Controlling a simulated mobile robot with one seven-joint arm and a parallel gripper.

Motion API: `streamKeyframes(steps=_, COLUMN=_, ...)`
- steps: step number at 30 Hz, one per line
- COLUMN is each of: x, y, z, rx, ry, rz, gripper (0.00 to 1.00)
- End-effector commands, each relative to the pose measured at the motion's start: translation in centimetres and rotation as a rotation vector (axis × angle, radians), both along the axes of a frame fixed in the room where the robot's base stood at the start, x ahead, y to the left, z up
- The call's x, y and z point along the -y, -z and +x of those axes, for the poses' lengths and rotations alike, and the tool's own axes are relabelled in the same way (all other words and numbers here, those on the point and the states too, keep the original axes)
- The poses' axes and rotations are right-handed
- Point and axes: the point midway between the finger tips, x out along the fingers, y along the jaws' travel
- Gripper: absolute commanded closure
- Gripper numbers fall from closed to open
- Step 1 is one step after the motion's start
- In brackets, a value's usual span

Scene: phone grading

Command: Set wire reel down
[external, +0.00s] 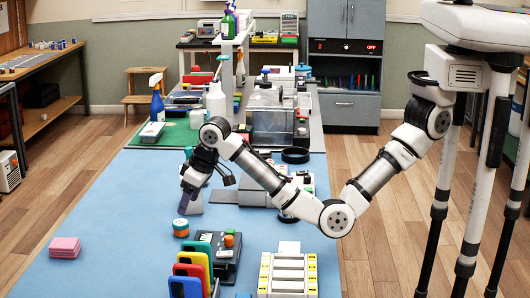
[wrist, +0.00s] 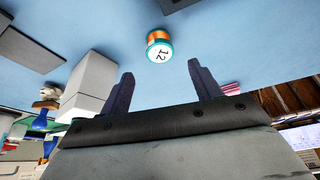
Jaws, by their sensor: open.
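The wire reel (external: 181,229) is a small spool with an orange middle and teal rims, on the blue table mat (external: 110,215). In the wrist view the reel (wrist: 159,47) shows a white end marked "12" and stands apart from the fingers, beyond their tips. My gripper (external: 185,204) points down just behind the reel in the external view. Its two dark fingers (wrist: 160,82) are spread in the wrist view with nothing between them.
Pink sticky pads (external: 65,247) lie at the left. A black device (external: 220,252) and colored upright phones (external: 193,272) stand in front of the reel, with a white-and-yellow rack (external: 288,275) to the right. Bottles and machines crowd the back. The mat's left middle is clear.

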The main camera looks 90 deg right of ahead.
Motion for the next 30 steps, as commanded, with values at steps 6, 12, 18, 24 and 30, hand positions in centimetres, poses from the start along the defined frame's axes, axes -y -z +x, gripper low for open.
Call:
streamKeyframes(steps=6, x=-0.2, y=-2.5, z=-1.0, rx=0.001, ry=0.000, rz=0.001, gripper=0.37)
streamKeyframes(steps=12, x=-0.2, y=-3.1, z=-1.2, rx=0.000, ry=-0.001, rz=0.000, gripper=0.37)
streamKeyframes(steps=18, x=-0.2, y=-3.1, z=-1.2, rx=0.000, ry=0.000, rz=0.000, gripper=0.37)
streamKeyframes(steps=24, x=-0.4, y=-3.2, z=-1.2, rx=0.010, ry=-0.001, rz=0.000, gripper=0.37)
streamKeyframes(steps=30, x=-7.4, y=-8.4, z=0.2, rx=0.349, ry=-0.027, rz=0.068, gripper=0.37)
